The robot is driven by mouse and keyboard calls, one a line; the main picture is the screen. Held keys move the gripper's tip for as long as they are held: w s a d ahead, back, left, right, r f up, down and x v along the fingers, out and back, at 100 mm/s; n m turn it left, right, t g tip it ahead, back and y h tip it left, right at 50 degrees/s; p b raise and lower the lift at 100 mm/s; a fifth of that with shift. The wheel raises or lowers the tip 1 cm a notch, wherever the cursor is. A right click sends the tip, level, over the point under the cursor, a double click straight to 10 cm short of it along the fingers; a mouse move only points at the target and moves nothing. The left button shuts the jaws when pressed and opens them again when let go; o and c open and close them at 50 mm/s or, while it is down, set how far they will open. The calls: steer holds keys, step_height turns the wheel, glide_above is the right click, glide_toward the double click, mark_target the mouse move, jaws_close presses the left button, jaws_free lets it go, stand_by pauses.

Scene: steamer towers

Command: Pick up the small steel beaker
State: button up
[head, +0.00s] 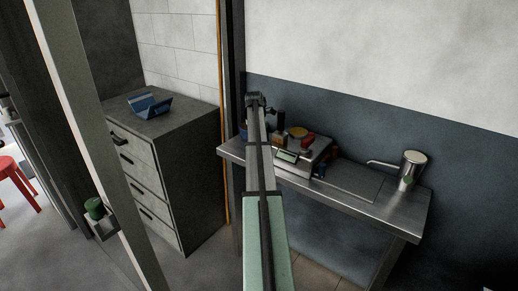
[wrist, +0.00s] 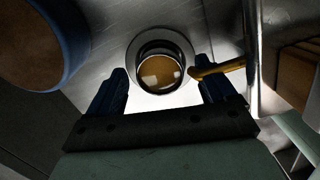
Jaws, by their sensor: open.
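The small steel beaker, a round steel vessel (wrist: 177,44) with a dark inner wall and amber-brown contents, is upright in the wrist view on a shiny steel surface. My gripper (wrist: 162,88) is open, with one dark blue finger on each side of the beaker's near part. I cannot tell how far below the fingertips the beaker is, or whether they touch it. A yellow-brown stick or handle (wrist: 222,69) reaches in from the right to the beaker's edge and crosses near the right finger. In the head view my gripper (head: 255,100) is over the left end of the bench, and I cannot make out the beaker there.
A blue-rimmed round container (wrist: 77,50) with brown contents stands close left. The steel bench (head: 400,212) also holds a boxy device (head: 290,157), red-handled things and a steel jug (head: 412,170). A grey drawer cabinet (head: 185,145) with a blue tray (head: 150,105) stands left.

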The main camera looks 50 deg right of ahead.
steer(key=shift+f, duration=0.35)
steer(key=shift+c, duration=0.5)
jaws_close()
